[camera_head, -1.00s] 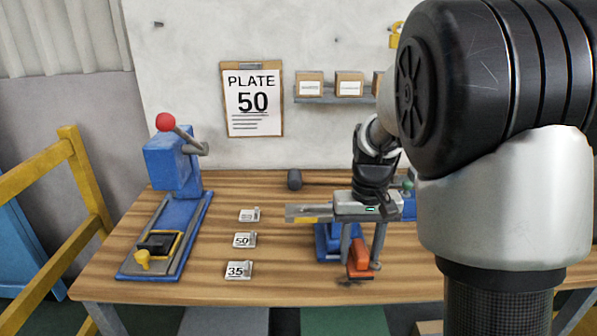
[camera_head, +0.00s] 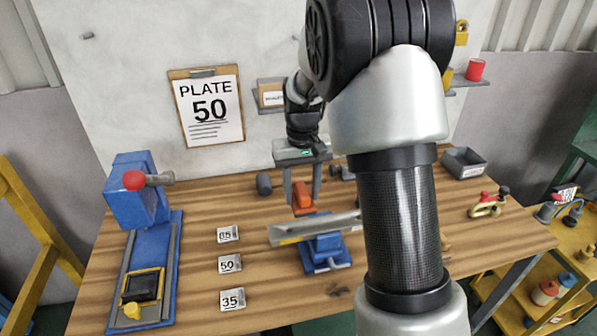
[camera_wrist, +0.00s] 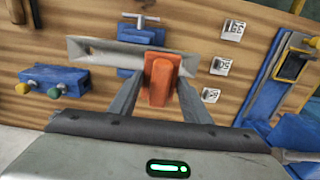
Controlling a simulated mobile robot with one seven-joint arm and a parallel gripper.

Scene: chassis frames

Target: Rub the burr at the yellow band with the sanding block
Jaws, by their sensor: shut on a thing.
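The orange sanding block (camera_head: 302,196) is between the fingers of my gripper (camera_head: 302,188), which is shut on it. In the wrist view the block (camera_wrist: 162,80) sits between both fingers and covers part of the metal bar (camera_wrist: 105,52). The bar (camera_head: 335,226) lies across a blue vise (camera_head: 325,253). The burr is too small to make out.
Number tiles (camera_head: 230,264) lie left of the vise. A blue press (camera_head: 140,200) stands at the left. A dark hammer head (camera_head: 264,184) lies behind. A dark smudge (camera_head: 339,291) is on the table in front.

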